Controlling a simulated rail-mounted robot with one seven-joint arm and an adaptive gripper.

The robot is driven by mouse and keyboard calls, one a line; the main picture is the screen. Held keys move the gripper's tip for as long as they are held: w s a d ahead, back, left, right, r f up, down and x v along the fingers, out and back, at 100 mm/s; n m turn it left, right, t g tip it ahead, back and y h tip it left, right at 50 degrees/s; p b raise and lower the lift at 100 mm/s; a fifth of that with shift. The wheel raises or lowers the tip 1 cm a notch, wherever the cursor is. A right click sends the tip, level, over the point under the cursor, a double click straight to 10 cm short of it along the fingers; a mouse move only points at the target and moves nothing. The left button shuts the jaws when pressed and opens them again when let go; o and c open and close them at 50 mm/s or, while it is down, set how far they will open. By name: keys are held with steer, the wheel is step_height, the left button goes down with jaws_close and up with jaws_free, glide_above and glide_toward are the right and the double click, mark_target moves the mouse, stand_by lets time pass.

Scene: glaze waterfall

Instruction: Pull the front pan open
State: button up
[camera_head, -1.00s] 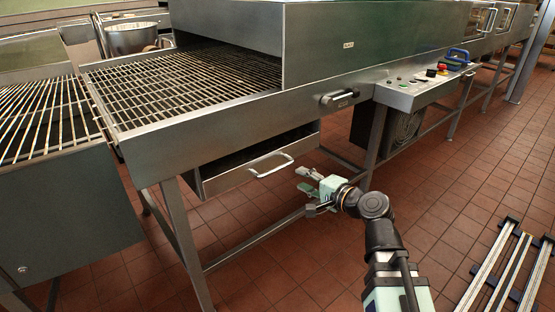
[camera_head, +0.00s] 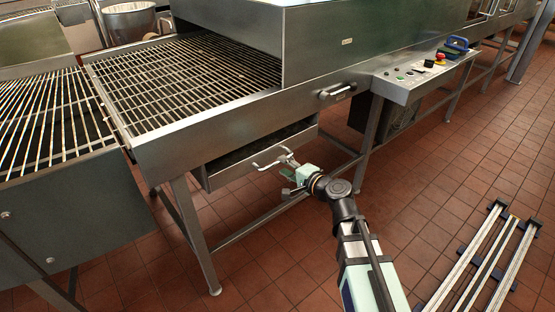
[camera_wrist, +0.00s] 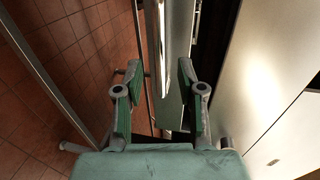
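The front pan (camera_head: 227,173) is a shallow steel drawer under the near end of the conveyor. A strip of its dark inside shows above its front wall. Its curved metal handle (camera_head: 264,164) is on that front wall. My gripper (camera_head: 284,161) is at the right part of the handle, with its fingers towards the pan; the head view does not show clearly whether they touch. In the wrist view my gripper (camera_wrist: 159,72) has its two green-padded fingers wide apart. A grey-green panel and a shiny metal edge show between and beyond the fingertips.
The conveyor frame (camera_head: 215,122) with a second handle (camera_head: 337,91) overhangs the pan. A leg (camera_head: 194,230) and a low cross bar stand below it. A control panel (camera_head: 423,76) is at the right. Metal rails (camera_head: 485,262) lie on the open tiled floor.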

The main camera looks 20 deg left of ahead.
steer(key=shift+x, duration=2.2)
jaws_close()
